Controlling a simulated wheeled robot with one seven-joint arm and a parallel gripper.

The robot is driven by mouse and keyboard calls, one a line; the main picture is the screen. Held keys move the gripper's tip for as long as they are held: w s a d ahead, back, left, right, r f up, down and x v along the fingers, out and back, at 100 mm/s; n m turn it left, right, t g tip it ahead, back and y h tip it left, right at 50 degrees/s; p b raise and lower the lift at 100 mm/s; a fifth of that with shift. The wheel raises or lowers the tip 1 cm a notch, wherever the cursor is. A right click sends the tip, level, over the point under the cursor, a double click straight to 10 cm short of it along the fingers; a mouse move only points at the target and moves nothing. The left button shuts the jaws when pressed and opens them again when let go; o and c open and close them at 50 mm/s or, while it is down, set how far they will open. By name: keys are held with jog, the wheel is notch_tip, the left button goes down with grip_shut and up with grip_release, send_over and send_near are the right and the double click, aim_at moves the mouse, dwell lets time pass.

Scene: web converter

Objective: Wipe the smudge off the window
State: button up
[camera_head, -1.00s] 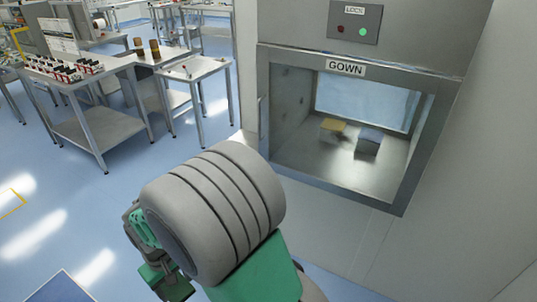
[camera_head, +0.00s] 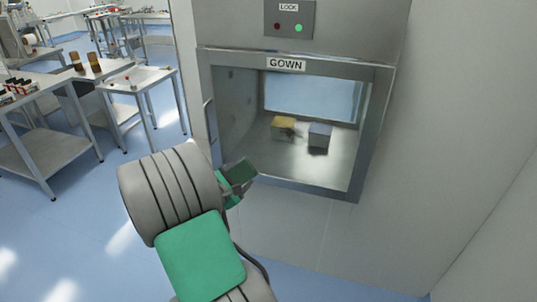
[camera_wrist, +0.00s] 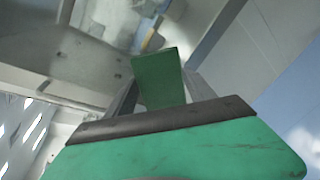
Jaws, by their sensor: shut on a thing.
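The window (camera_head: 240,140) is a metal-framed hatch under a GOWN sign, and I cannot tell whether clear glass fills its front. A paler blue pane (camera_head: 310,97) shows at its back. I cannot make out a distinct smudge. The far side of the pad is hidden.
A yellow block (camera_head: 283,122) and a blue-grey block (camera_head: 320,134) sit inside the hatch. A vertical handle (camera_head: 211,120) is on its left edge. A lock panel (camera_head: 289,20) with red and green lights is above. Metal tables (camera_head: 140,80) stand left; blue floor is open.

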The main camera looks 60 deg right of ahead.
aim_at(279, 135)
jog(key=s+d+r+t+h, duration=0.1)
jog(key=s+d+r+h, duration=0.2)
jog(key=s+d+r, duration=0.4)
jog(key=shift+n, duration=0.3)
jog(key=shift+w+d+r+p, duration=0.1)
jog(key=shift+d+p, duration=0.3)
jog(key=shift+d, duration=0.8)
jog(key=shift+w+d+r+p, duration=0.1)
jog(key=shift+d+p, duration=0.3)
jog(key=shift+d, duration=0.8)
jog(key=shift+w+d, duration=0.1)
jog(key=shift+d, duration=0.45)
